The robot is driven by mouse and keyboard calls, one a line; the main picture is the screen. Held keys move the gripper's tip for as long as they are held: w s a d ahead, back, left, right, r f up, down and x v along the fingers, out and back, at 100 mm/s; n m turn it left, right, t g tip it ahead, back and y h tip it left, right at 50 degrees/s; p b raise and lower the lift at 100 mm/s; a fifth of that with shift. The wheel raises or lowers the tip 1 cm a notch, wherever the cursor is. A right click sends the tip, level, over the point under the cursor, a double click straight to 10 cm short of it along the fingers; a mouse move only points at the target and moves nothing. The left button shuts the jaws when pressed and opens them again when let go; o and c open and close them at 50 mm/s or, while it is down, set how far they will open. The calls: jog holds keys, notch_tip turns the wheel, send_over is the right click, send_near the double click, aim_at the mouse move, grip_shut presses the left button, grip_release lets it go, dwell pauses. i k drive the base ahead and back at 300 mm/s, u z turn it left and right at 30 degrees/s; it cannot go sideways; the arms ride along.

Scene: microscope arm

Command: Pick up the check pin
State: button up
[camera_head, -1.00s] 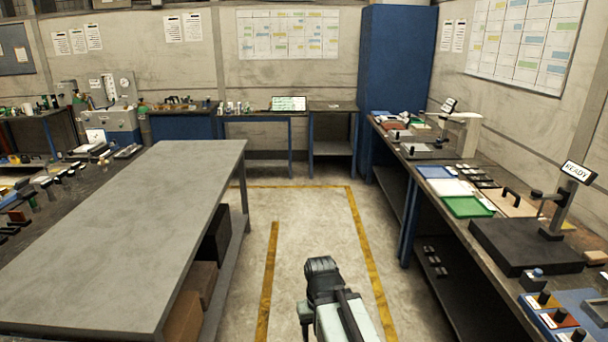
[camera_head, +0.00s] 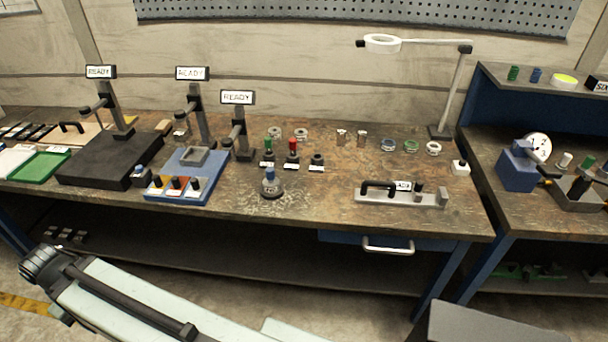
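I cannot tell for certain which thing is the check pin. Several small upright pieces stand in a row on the workbench (camera_head: 340,205): a green-topped pin (camera_head: 268,146), a red-topped pin (camera_head: 292,147) and a short black piece (camera_head: 317,160), with white labels before them. A blue-topped round piece (camera_head: 270,184) stands nearer the front. A metal fixture (camera_head: 385,196) with a black handle carries a small dark knob (camera_head: 418,190). The end of my arm with my gripper (camera_head: 38,262) is at the lower left, in front of the bench and apart from everything on it. Its fingers are not clear.
Three stands with READY signs (camera_head: 237,97) rise at the back left. A blue tray (camera_head: 180,180) and a black plate (camera_head: 108,158) lie left. Rings and small cylinders line the back, by a magnifier lamp (camera_head: 382,44). A drawer handle (camera_head: 388,246) sticks out in front. The centre front is fairly clear.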

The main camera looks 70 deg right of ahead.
aim_at(271, 176)
jog(key=z, duration=2.05)
jog(key=k, duration=0.35)
jog(key=i, duration=0.35)
jog(key=u, duration=0.1)
